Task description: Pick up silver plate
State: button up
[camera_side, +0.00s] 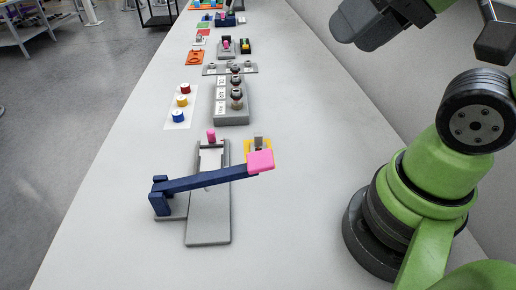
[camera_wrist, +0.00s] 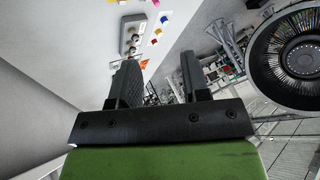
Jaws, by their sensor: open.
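A small silver plate (camera_side: 258,142) stands upright on a yellow base (camera_side: 248,147), partly hidden behind the pink end of a blue lever (camera_side: 205,180). The lever lies across a long grey fixture (camera_side: 208,215) with a pink knob at its far end. My gripper (camera_wrist: 160,77) shows in the wrist view with its two dark fingers apart and nothing between them. It is far from the silver plate. I cannot make out the plate in the wrist view, and the fingers are not clear in the side view.
On the white table (camera_side: 300,190), a grey block with several knobs (camera_side: 231,107) stands beyond the fixture. A white card with red, yellow and blue knobs (camera_side: 182,102) lies left of it. More small fixtures line the far end. The table's right part is clear.

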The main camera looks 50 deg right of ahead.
dwell(0.4)
jog(key=shift+o, duration=1)
